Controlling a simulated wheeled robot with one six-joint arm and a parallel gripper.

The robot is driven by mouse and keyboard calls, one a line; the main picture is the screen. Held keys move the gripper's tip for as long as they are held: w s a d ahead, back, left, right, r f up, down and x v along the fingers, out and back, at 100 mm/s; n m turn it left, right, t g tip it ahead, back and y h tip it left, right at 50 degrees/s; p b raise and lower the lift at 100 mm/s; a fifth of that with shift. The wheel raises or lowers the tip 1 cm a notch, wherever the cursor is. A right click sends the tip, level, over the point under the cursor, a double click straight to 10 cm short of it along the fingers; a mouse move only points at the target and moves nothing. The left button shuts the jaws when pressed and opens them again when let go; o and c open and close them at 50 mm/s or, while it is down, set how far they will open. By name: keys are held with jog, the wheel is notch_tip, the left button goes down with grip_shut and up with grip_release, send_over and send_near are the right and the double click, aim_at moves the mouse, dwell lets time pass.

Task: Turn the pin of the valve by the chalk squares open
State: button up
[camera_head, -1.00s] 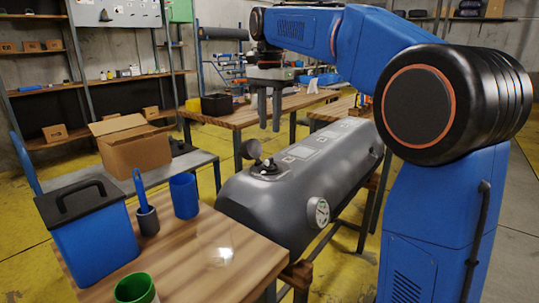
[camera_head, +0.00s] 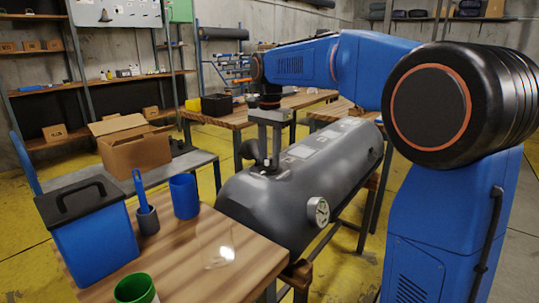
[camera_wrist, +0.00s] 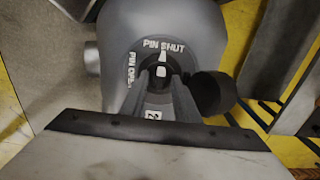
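The valve (camera_head: 264,168) sits on the near end of the grey inflatable tube (camera_head: 330,165), by the pale squares (camera_head: 301,151). My gripper (camera_head: 269,160) points down over it, fingers reaching to the valve. A white mark at the pin points toward the "PIN SHUT" lettering; "PIN OPEN" lettering is at the left. The round black cap (camera_wrist: 212,93) stands open beside the valve.
A round gauge (camera_head: 318,211) is on the tube's near side. The front table (camera_head: 190,255) holds a blue box (camera_head: 90,230), blue cup (camera_head: 184,196) and green cup (camera_head: 134,289). A cardboard box (camera_head: 135,149) stands behind on a bench.

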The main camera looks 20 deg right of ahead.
jog(key=shift+c, duration=0.7)
grip_shut()
jog(key=shift+n, duration=0.4)
jog(key=n, duration=0.6)
jog(key=shift+d+n, duration=0.1)
jog(key=shift+n, duration=0.2)
jog(key=n, duration=0.5)
jog(key=shift+d, duration=0.1)
jog(key=n, duration=0.5)
jog(key=shift+n, duration=0.4)
